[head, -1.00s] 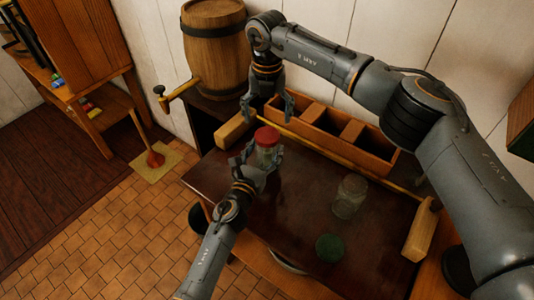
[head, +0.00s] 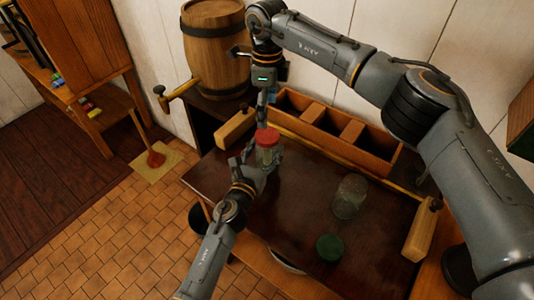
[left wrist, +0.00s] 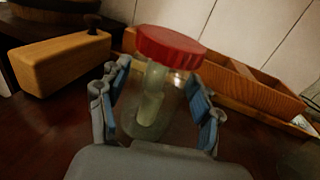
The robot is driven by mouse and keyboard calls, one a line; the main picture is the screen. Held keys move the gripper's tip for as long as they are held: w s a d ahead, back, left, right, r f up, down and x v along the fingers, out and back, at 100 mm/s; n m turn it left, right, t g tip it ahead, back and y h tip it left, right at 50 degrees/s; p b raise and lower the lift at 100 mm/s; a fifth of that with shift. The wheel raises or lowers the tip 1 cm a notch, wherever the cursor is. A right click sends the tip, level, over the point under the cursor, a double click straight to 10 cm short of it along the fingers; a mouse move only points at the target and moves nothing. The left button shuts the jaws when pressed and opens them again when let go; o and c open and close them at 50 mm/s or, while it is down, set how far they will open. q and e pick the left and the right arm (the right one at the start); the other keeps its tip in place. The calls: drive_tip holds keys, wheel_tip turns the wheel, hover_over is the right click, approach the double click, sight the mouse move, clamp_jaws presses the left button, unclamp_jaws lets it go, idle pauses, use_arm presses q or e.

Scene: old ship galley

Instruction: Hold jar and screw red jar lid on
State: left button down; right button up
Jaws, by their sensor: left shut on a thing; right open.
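My left gripper (head: 258,165) is shut on the jar, below the lid. My right gripper (head: 263,108) is open just above and behind the red lid, its fingers pointing down and apart from it.
A second glass jar (head: 349,196) stands open to the right, with a green lid (head: 329,247) lying flat in front of it. A wooden divided box (head: 335,128) lies along the back edge. Wooden blocks (head: 236,129) flank the table. A barrel (head: 215,55) stands behind left.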

sight(267, 135)
drive_tip(key=shift+f, duration=4)
drive_tip(key=c, duration=1.2)
drive_tip(key=o, duration=1.4)
drive_tip(key=shift+c, duration=0.2)
drive_tip(key=shift+r, duration=0.1)
wheel_tip(267, 135, up, 12)
